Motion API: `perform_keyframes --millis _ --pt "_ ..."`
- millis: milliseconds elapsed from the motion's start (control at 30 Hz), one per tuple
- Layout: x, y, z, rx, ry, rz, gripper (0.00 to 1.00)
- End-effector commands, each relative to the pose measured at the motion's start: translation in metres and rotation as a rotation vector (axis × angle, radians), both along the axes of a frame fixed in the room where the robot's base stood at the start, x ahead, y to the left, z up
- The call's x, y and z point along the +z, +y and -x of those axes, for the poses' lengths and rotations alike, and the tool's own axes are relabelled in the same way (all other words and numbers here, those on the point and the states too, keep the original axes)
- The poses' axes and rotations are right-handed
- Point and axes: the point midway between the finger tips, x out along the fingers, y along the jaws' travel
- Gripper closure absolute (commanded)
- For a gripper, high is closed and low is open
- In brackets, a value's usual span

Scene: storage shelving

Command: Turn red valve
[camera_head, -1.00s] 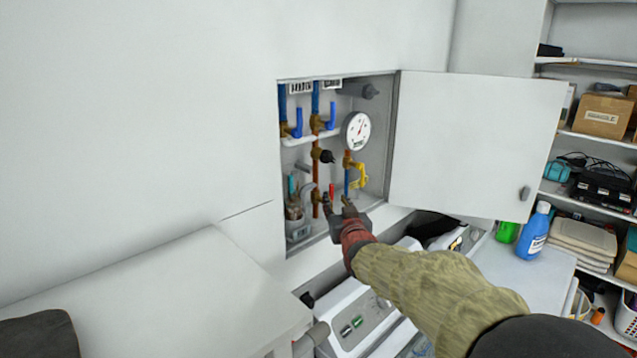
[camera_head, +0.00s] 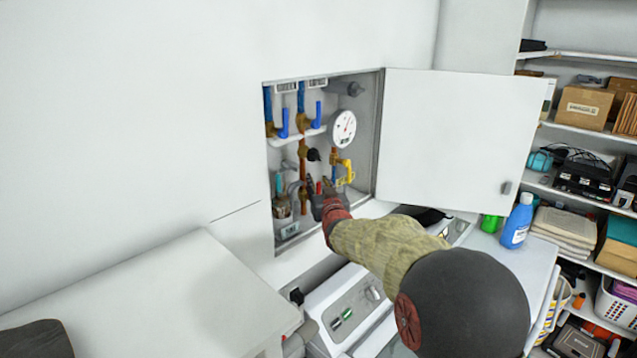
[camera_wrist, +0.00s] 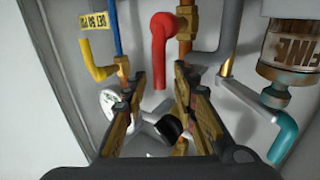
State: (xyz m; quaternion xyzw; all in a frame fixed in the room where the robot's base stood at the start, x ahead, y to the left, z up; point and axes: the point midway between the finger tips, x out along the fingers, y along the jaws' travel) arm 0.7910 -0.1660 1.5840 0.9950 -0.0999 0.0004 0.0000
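The red valve handle (camera_head: 319,187) is a small red lever low in the open wall cabinet, partly hidden by my gripper (camera_head: 319,184). In the wrist view the red handle (camera_wrist: 159,50) is a bent red lever beside a brass fitting on a copper pipe. My gripper (camera_wrist: 160,80) is open, with one finger on each side of the handle's free end as seen there. Gaps show between the handle and both fingers. I cannot tell how deep the handle sits between them.
A yellow handle (camera_head: 346,172), a black knob (camera_head: 314,155), a gauge (camera_head: 342,129) and blue handles (camera_head: 318,115) are close by in the cabinet. A filter (camera_wrist: 290,50) stands beside the red valve. The cabinet door (camera_head: 455,135) is open to the right. A white counter (camera_head: 150,300) is at lower left.

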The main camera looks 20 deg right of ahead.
Motion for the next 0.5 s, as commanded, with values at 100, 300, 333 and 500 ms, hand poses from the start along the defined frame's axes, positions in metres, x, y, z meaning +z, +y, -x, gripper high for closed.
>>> perform_keyframes --millis 100,300,333,500 --pt "-0.0005 0.0001 -0.0002 0.000 0.001 0.000 0.72" --pt "-0.0008 0.0000 0.0000 0.000 0.001 0.000 0.78" --pt "-0.0008 0.0000 0.0000 0.000 0.001 0.000 0.80" --pt "-0.0008 0.0000 0.0001 0.000 0.001 0.000 0.89"
